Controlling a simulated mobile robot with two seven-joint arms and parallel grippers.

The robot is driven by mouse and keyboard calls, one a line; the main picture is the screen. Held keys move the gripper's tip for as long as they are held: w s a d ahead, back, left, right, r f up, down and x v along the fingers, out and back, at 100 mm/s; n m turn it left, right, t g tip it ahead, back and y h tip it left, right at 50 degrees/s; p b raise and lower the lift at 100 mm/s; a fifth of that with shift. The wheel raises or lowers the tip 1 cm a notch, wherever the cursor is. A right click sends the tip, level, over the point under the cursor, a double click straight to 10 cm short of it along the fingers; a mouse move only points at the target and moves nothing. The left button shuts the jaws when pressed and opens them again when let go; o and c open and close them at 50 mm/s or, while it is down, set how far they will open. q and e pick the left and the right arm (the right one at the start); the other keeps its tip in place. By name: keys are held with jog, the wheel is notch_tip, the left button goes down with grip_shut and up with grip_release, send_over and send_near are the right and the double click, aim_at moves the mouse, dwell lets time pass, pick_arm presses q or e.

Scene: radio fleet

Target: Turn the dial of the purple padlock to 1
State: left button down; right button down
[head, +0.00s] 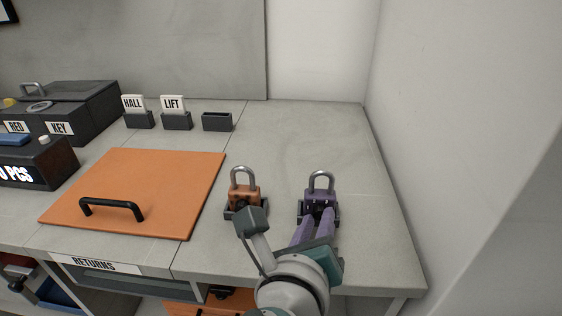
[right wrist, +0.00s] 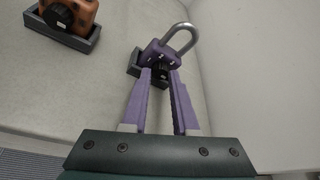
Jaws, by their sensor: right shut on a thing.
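The purple padlock (head: 321,194) stands upright in a dark holder (head: 335,219) at the right of the counter, its shackle up. It also shows in the right wrist view (right wrist: 157,51). My right gripper (head: 319,214) reaches it from the front, and its purple fingers (right wrist: 160,75) are shut on the black dial (right wrist: 160,72) on the padlock's face. The fingers cover much of the dial, and its number cannot be read. My left gripper is not in view.
An orange padlock (head: 243,193) stands in its own holder just left of the purple one. An orange board with a black handle (head: 112,206) lies further left. Small holders marked HALL (head: 133,103) and LIFT (head: 173,105) stand behind. A white wall (head: 470,120) bounds the right.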

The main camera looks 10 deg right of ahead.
dwell(0.5)
jog(key=c, duration=0.7)
grip_release()
jog(key=shift+s+a+r, duration=0.15)
jog(key=shift+s, duration=0.1)
jog(key=p+v, duration=0.3)
jog(key=v, duration=0.6)
jog(key=shift+s+a, duration=0.15)
